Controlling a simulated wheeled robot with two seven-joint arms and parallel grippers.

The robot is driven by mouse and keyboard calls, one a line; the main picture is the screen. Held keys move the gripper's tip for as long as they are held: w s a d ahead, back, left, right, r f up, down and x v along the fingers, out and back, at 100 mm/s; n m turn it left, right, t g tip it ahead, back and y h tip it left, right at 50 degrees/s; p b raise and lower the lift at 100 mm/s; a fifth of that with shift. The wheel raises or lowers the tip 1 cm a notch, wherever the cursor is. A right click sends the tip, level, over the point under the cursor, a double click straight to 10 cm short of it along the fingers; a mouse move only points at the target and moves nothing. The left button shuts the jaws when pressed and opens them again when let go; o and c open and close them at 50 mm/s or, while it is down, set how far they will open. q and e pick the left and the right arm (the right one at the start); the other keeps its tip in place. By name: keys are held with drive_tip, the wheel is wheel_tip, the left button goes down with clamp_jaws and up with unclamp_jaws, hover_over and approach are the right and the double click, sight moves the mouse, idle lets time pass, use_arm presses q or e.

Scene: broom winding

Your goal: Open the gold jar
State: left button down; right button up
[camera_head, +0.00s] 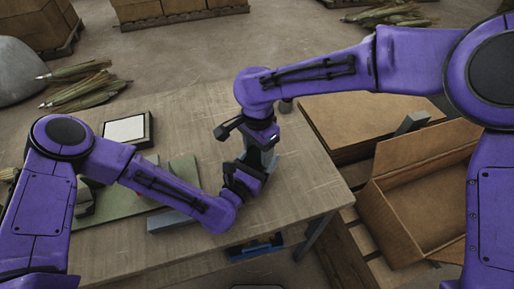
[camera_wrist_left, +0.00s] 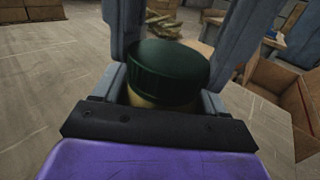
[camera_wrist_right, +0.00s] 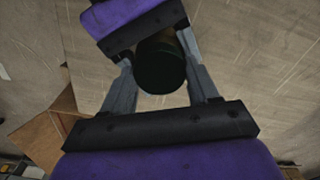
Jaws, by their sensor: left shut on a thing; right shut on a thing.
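The gold jar (camera_wrist_left: 160,101) has a dark green lid (camera_wrist_left: 168,68) and stands upright between the gripper fingers in the left wrist view. My left gripper (camera_wrist_left: 162,95) is shut on the jar's gold body. My right gripper (camera_wrist_right: 158,80) comes from above, with its fingers on either side of the lid; the lid also shows in the right wrist view (camera_wrist_right: 160,66). In the head view my right gripper (camera_head: 260,158) and left gripper (camera_head: 250,172) meet over the table, and they largely hide the jar there.
The wooden table (camera_head: 300,190) has free room to the right of my grippers. A green mat (camera_head: 181,172), a grey block (camera_head: 168,221) and a dark-framed white square (camera_head: 124,129) lie to the left. An open cardboard box (camera_head: 425,195) stands right of the table.

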drive_tip(key=n, duration=1)
drive_tip(key=o, duration=1.2)
drive_tip(key=shift+c, duration=0.2)
